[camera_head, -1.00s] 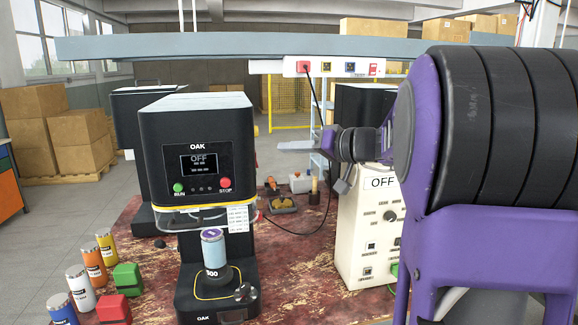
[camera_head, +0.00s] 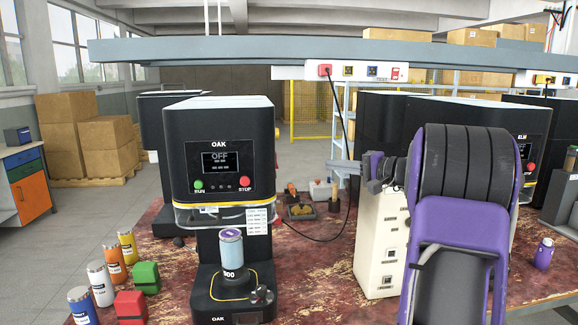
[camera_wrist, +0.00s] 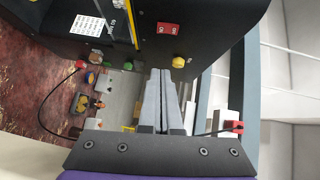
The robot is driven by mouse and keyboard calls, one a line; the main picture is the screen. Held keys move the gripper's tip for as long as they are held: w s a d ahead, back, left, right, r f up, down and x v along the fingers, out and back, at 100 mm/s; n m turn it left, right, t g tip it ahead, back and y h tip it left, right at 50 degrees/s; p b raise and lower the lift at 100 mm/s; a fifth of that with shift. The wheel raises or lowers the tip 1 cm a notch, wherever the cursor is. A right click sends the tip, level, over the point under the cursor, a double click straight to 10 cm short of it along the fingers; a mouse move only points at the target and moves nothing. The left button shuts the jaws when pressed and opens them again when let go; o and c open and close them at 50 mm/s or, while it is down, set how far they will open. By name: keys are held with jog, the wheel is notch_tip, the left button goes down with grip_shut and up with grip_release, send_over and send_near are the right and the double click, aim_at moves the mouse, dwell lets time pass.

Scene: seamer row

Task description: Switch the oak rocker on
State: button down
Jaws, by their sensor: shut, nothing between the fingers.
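The oak machine (camera_head: 219,150) is a black seamer marked OAK, and its screen (camera_head: 220,161) reads OFF. A silver can with a purple lid (camera_head: 231,248) stands on its base. In the wrist view a red rocker (camera_wrist: 168,29) with small pale marks sits on the machine's black side panel, beside a yellow knob (camera_wrist: 178,62). I cannot tell which way the rocker is pressed. It is hidden in the head view. My gripper (camera_wrist: 160,73) is shut and empty, its tips apart from the panel; in the head view it is right of the machine (camera_head: 343,167).
A pale control box (camera_head: 380,245) stands below my arm. A black cable (camera_head: 330,238) hangs from the overhead rail (camera_head: 325,52). Cans (camera_head: 103,283) and red and green blocks (camera_head: 146,277) stand at left. The elm machine (camera_head: 527,135) is at right.

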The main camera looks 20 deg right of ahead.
jog(key=s+a+p+x, duration=0.1)
jog(key=a+x, duration=0.1)
jog(key=x, duration=1.1)
jog(key=shift+s+a, duration=0.2)
jog(key=shift+s, duration=0.05)
jog(key=shift+d+f, duration=0.1)
jog(key=shift+f, duration=0.05)
